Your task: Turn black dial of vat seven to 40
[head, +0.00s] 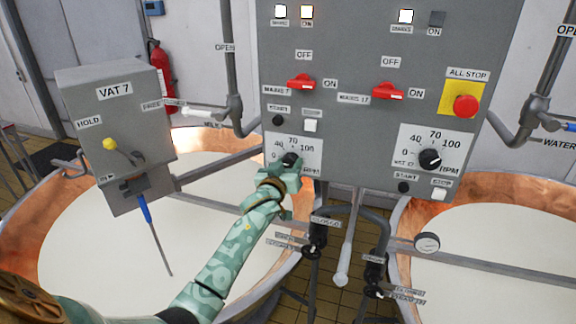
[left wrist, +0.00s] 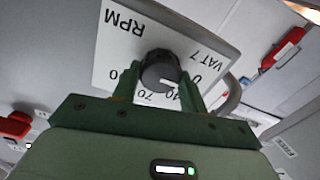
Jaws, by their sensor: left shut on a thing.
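The black dial of vat seven (head: 290,160) sits on a white RPM plate (head: 275,152) on the grey control panel. My left gripper (head: 284,170) reaches up to it from below and covers part of the plate. In the left wrist view the dial (left wrist: 160,68) is between the two green fingers (left wrist: 158,88), which are shut on it. The plate appears upside down there, marked VAT 7 and RPM. A white mark on the dial appears to point toward the 40. My right gripper is not in view.
A second black dial (head: 430,159), for another vat, is to the right, below the red all-stop button (head: 466,106). Red switches (head: 301,82) sit above. Copper vats of white liquid (head: 110,250) stand below. Pipes and a valve (head: 315,248) hang under the panel.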

